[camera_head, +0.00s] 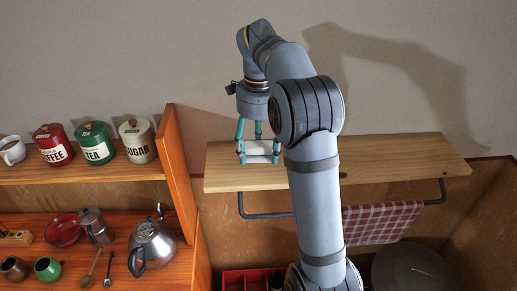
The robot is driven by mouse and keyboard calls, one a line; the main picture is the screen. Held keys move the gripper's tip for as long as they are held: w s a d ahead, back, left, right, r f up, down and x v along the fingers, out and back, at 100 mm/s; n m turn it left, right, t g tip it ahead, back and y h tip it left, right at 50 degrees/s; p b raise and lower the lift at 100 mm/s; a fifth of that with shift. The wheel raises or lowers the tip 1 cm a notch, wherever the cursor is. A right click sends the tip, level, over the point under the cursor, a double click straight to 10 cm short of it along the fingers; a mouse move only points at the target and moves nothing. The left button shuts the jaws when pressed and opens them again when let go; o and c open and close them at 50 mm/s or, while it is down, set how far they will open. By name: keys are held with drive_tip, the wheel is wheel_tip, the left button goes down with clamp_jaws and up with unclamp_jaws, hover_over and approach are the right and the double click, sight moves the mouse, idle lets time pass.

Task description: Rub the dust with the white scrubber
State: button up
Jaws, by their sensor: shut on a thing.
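My gripper (258,156) points down over the left part of the wooden shelf (400,155). It is shut on the white scrubber (258,147), with one finger on each side. The scrubber is at or just above the shelf top; I cannot tell whether it touches. A small dark spot (343,175) lies on the shelf's front edge just right of my arm; I cannot tell whether it is dust. No other dust can be made out, and my arm hides the middle of the shelf.
A rail under the shelf holds a red checked cloth (380,222). Left of an orange upright panel (176,175) stand red, green and cream canisters (95,143) and a white mug (13,150). A kettle (153,243) stands below. The right part of the shelf is clear.

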drive_tip(key=shift+r, duration=0.15)
wheel_tip(320, 180, up, 3)
drive_tip(key=p, duration=0.3)
drive_tip(key=shift+f, duration=0.2)
idle(0.5)
